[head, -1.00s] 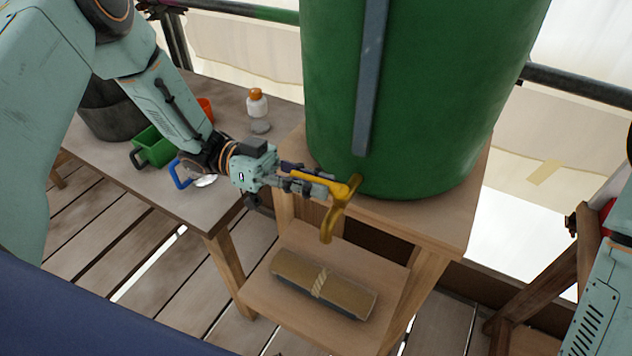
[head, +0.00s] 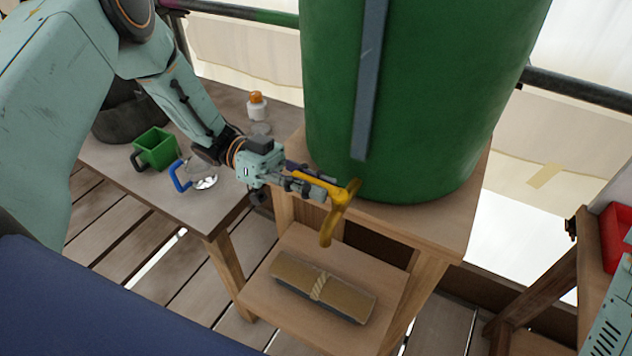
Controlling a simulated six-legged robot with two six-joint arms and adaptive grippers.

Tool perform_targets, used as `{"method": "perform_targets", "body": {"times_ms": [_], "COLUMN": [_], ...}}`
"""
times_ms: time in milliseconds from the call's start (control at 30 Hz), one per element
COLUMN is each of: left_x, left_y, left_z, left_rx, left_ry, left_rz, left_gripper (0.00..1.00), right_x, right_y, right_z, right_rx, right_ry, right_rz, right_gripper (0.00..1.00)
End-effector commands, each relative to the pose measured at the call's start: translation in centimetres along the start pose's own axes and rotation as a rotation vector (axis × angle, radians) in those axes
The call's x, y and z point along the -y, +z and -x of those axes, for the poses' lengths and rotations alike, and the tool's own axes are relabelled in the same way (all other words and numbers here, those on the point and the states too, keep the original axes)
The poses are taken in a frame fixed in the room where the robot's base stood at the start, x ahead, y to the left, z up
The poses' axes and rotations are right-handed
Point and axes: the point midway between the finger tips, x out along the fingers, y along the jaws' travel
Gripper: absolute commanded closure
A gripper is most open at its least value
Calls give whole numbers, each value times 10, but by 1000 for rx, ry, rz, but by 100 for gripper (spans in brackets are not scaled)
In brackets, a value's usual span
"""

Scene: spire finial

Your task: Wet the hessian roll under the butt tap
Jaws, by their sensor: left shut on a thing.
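The green water butt (head: 425,95) stands on the top of a wooden stand (head: 440,222). Its yellow tap (head: 341,212) sticks out at the lower front left of the butt. The tan hessian roll (head: 296,273), tied with a pale cord, lies on the stand's lower shelf, below the tap. My left gripper (head: 318,187) is at the tap and shut on its yellow lever; the fingers partly cover the lever. No water shows under the spout. My right gripper is out of view; only part of my right arm shows at the lower right edge.
On the wooden bench (head: 215,215) at left are a green mug (head: 156,149), a blue-handled clear jug (head: 200,176), a bottle with an orange cap (head: 257,106) and a dark bucket (head: 120,112). A red bin (head: 615,237) sits on the right. Railings run behind.

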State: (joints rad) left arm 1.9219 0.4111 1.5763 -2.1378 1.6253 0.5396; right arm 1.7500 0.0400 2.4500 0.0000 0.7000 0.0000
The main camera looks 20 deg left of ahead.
Motion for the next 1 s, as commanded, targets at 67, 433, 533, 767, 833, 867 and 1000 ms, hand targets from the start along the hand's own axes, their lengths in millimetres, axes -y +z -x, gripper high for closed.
{"method": "perform_targets", "body": {"times_ms": [67,433,533,767,833,867,1000], "left_x": [1,1,1,2,2,2,2], "left_y": [-1,-1,-1,-1,-1,0,0], "left_z": [0,-1,-1,7,17,23,52], "left_rx": [0,1,1,0,-1,-1,1], "left_ry": [0,3,3,0,0,-2,-3], "left_rz": [-3,-2,-2,-3,-4,-4,-4], "left_gripper": [100,59,59,59,59,59,59], "right_x": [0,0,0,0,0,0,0], "right_y": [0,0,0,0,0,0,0], "right_z": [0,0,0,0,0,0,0], "right_rx": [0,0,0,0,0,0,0], "right_ry": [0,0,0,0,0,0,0], "right_rz": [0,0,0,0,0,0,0], "right_gripper": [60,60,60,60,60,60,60]}}
